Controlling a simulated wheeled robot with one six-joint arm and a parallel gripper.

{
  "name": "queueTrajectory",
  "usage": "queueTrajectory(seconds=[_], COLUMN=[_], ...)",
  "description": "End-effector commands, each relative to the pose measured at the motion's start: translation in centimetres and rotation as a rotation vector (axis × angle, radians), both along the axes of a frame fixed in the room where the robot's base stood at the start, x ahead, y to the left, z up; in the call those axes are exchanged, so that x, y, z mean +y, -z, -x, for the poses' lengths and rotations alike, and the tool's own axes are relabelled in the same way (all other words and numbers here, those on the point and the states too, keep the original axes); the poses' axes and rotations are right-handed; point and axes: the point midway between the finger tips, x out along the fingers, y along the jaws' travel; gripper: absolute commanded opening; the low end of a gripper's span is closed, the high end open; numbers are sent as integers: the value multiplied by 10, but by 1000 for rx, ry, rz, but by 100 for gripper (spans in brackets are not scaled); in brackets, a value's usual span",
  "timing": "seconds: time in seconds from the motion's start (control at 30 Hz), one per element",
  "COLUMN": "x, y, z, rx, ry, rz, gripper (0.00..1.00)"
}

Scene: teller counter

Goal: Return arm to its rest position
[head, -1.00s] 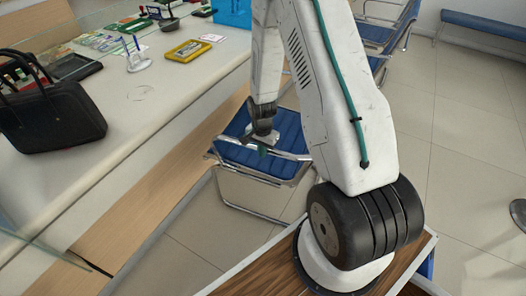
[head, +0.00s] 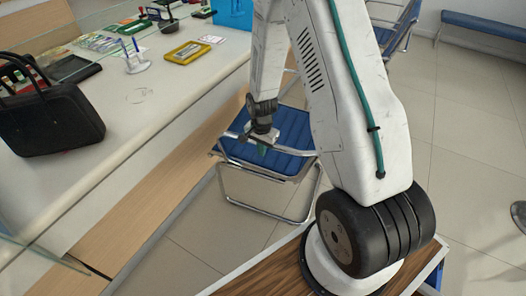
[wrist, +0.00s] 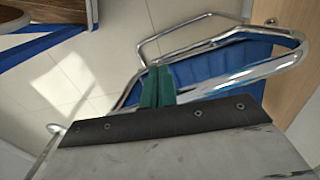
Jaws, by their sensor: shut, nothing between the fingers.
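My gripper (head: 262,147) hangs at the end of my white arm, in front of the blue chair beside the counter in the head view. In the wrist view its green fingers (wrist: 158,86) are together with nothing between them. The gripper is apart from the counter and the things on it. The fingertips are small and partly dark in the head view.
A blue chair (head: 275,125) with chrome rails stands below and behind my gripper. The counter (head: 140,120) at left carries a black bag (head: 50,120), a yellow tray (head: 187,52) and a pen stand (head: 136,63). Open tiled floor (head: 470,130) lies at right.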

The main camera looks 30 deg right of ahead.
Motion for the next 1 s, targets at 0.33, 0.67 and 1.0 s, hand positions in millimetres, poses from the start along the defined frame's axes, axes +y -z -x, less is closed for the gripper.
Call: queueTrajectory(seconds=[0.33, 0.67, 1.0], x=[4, 3, 18], y=[-65, -76, -106], z=[0, 1, 60], rx=[0, 4, 195], ry=[-7, -8, -332], rz=[0, -1, -74], gripper=[0, 0, 0])
